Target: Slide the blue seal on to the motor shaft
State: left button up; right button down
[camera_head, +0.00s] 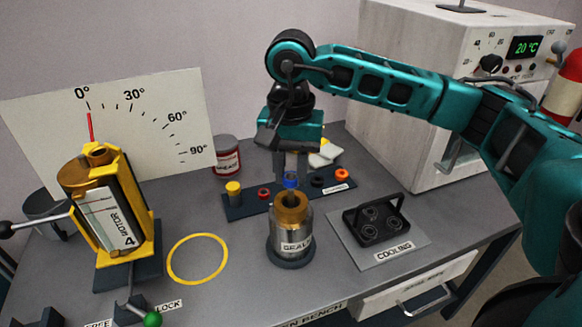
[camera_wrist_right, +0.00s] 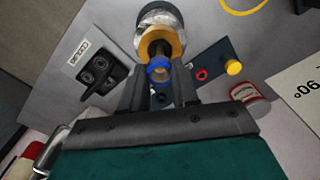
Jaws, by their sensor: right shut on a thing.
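The blue seal (camera_head: 291,181) is a small ring between the fingertips of my right gripper (camera_head: 290,172). It also shows in the wrist view (camera_wrist_right: 159,73), held by both fingers (camera_wrist_right: 160,90). A metal cylinder (camera_head: 290,243) with a brass collar (camera_head: 291,207) stands upright right below the seal, on a round dark base. In the wrist view a dark shaft (camera_wrist_right: 158,49) shows in the collar, close to the seal. I cannot tell whether the seal touches it. My left gripper is not in view.
A rack (camera_head: 248,206) with several coloured rings stands just behind the cylinder. A cooling plate (camera_head: 407,250) with a black holder is on the right. A yellow-framed motor unit (camera_head: 113,215) and a yellow ring (camera_head: 197,259) are on the left. A grease can (camera_head: 227,155) stands behind.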

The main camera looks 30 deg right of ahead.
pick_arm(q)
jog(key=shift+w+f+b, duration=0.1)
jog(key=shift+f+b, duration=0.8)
pick_arm(e)
jog(key=shift+f, duration=1.15)
jog(key=c, duration=0.8)
grip_release()
jog(key=shift+r, duration=0.1)
jog(key=shift+r, duration=0.3)
pick_arm(q)
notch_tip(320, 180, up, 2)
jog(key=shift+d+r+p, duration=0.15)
jog(key=shift+p, duration=0.85)
pick_arm(e)
notch_tip(320, 180, up, 12)
jog(key=shift+r, duration=0.15)
